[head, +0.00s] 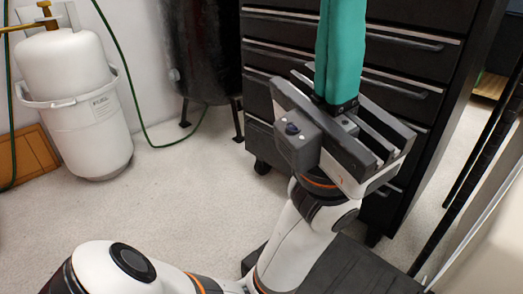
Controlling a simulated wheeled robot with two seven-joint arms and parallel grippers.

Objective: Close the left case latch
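No case and no latch show in the head view. My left gripper (341,45) is raised in the upper middle, at the end of my arm that comes in from the lower left. Its grey body carries a teal part, which looks like its fingers, pointing up to the top edge of the picture. The tips are cut off, and I cannot tell whether the fingers are apart or shut. I see no held object. My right gripper is not in view.
A black drawer cabinet (268,28) on casters stands behind my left gripper. A dark tank (205,50) on legs is left of it. A white fuel cylinder (75,100) and an orange-brown panel (30,155) stand at the left. The pale floor (185,185) between is clear.

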